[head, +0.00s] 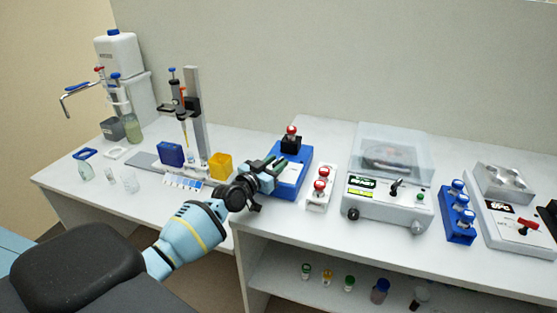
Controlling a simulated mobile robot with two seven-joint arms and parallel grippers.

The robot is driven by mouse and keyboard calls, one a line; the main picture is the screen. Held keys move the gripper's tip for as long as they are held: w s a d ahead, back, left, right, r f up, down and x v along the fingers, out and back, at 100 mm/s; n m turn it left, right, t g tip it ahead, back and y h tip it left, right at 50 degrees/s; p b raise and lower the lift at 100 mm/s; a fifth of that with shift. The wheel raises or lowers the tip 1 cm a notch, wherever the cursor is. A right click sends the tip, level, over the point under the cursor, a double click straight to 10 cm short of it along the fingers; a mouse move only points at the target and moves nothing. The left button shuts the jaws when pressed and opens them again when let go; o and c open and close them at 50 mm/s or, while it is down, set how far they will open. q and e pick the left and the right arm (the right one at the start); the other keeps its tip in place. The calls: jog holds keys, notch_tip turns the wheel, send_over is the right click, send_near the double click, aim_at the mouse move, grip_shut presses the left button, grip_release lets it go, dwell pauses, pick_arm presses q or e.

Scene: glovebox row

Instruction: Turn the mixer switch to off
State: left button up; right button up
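My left gripper (270,167) is over the near left part of a blue bench device (291,181). Its two dark green fingers look a little apart, with nothing seen between them. The blue device has a black holder with a red-capped tube (291,132) at its back. Its left side is partly hidden by the gripper, and I see no switch on it. A grey device (508,233) at the far right has a black label and a red lever switch (525,226). I cannot tell for sure which device is the mixer. My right gripper is not in view.
A rack with red-capped tubes (319,188), a clear-lidded device with knobs (388,200) and a blue tube rack (460,213) stand along the right bench. A pipette stand (195,110) and yellow box (220,165) are on the left bench. Bottles (379,291) stand on the shelf below.

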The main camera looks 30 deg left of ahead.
aim_at(273, 164)
pick_arm(q)
jog(key=s, duration=0.3)
jog(key=shift+s+a+r, duration=0.15)
jog(key=shift+s+p, duration=0.35)
jog(key=shift+s, duration=0.35)
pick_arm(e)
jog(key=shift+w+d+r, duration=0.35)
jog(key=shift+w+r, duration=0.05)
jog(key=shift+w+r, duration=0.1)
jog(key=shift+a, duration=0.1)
